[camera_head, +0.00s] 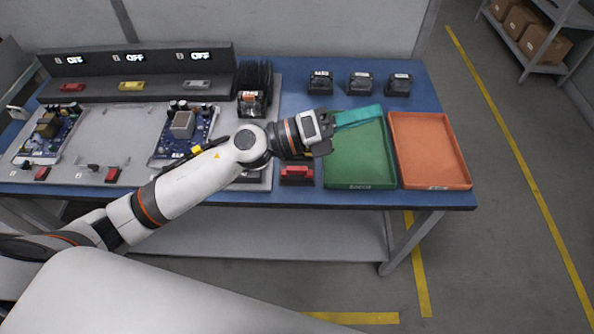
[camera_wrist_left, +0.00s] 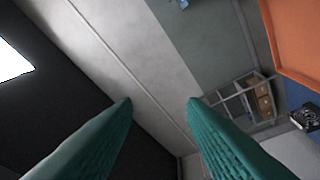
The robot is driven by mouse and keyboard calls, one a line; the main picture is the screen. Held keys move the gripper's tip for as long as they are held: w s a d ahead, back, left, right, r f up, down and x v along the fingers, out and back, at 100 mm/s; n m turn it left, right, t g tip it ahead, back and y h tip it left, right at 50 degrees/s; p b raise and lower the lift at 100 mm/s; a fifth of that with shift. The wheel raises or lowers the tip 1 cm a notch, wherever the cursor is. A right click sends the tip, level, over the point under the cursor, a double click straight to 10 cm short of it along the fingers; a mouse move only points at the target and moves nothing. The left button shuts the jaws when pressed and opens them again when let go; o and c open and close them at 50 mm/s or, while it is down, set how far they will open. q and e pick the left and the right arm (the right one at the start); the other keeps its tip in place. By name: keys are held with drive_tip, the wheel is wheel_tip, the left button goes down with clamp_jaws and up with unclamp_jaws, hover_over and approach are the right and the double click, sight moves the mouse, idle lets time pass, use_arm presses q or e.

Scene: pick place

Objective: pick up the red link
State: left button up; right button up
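A red piece (camera_head: 297,173) with a dark base sits at the table's front edge, just left of the green tray; it may be the red link. A smaller red piece (camera_head: 72,87) lies on the dark panel at the back left, under an OFF display. My left gripper (camera_head: 358,117) is above the back of the green tray, right of and beyond the nearer red piece. In the left wrist view its teal fingers (camera_wrist_left: 160,105) are spread with nothing between them. No red link shows in that view. My right gripper is out of view.
The green tray (camera_head: 350,177) and orange tray (camera_head: 437,180) stand at the table's right. Several black devices (camera_head: 359,83) sit behind them. Circuit boards (camera_head: 187,130) fill the left. My left arm crosses the table front. A shelf with boxes (camera_head: 545,43) stands far right.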

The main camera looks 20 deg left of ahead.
use_arm(q)
wheel_tip(320, 180, down, 3)
drive_tip(key=s+m+g+y, duration=0.1)
drive_tip(key=m+g, duration=0.4)
drive_tip(key=m, duration=0.1)
drive_tip(key=m+g+y, duration=0.3)
drive_tip(key=m+y, duration=0.5)
drive_tip(key=y, duration=0.5)
approach(297, 168)
drive_tip(key=p+x, duration=0.1)
drive_tip(key=x, duration=0.2)
drive_tip(key=shift+a+f+p, duration=0.1)
drive_tip(key=shift+f+p, duration=0.1)
drive_tip(key=shift+p, duration=0.15)
drive_tip(key=shift+p+x, duration=0.85)
drive_tip(key=shift+x, duration=1.75)
clamp_jaws()
